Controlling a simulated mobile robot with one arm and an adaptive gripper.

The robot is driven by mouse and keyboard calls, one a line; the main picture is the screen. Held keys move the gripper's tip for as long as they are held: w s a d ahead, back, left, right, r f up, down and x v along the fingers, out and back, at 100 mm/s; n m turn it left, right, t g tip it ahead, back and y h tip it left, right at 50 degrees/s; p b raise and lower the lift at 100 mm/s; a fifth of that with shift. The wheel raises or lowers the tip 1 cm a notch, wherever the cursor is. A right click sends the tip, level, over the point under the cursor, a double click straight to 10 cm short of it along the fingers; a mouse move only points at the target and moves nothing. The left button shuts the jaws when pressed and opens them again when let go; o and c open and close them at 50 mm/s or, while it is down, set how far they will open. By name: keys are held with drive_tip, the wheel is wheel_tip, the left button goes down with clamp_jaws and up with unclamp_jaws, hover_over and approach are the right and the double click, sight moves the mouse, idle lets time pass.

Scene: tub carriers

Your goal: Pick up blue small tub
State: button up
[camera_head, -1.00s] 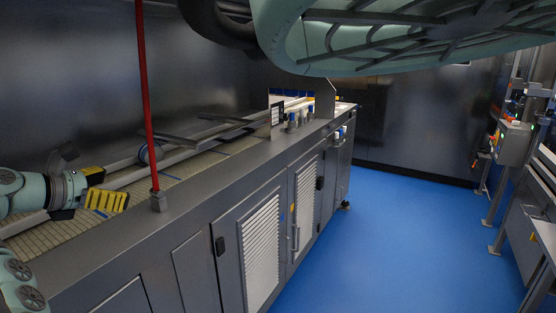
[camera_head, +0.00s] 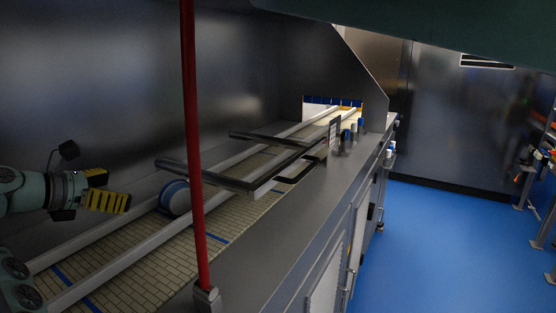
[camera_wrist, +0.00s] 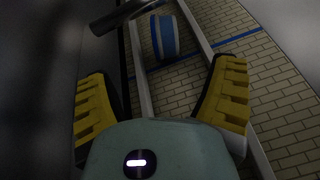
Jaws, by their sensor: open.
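The blue small tub (camera_head: 175,198) lies on its side on the tiled conveyor, with a white band around it. It is between the guide rails, right of my gripper (camera_head: 108,191) in the head view. In the wrist view the tub (camera_wrist: 164,37) shows beyond the fingertips, near the top middle. My gripper (camera_wrist: 161,85) has its yellow ribbed fingers spread wide, with nothing between them. The gripper is apart from the tub.
Metal guide rails (camera_head: 105,262) run along the conveyor (camera_head: 150,270). A dark metal bar (camera_head: 215,178) extends over the belt just beyond the tub. A red upright pole (camera_head: 195,150) stands at the conveyor's near edge.

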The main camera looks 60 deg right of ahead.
sight(175, 188)
drive_tip(key=x, duration=0.6)
drive_tip(key=s+x, duration=0.1)
drive_tip(key=x, duration=0.3)
drive_tip(key=shift+a+f, duration=0.1)
drive_tip(key=shift+r+x, duration=0.15)
drive_tip(key=shift+x, duration=0.8)
drive_tip(key=shift+r+x, duration=0.15)
drive_tip(key=shift+x, duration=1.9)
drive_tip(key=shift+o, duration=0.2)
drive_tip(key=c, duration=1.4)
drive_tip(key=shift+c, duration=0.2)
drive_tip(key=shift+a+r, duration=0.15)
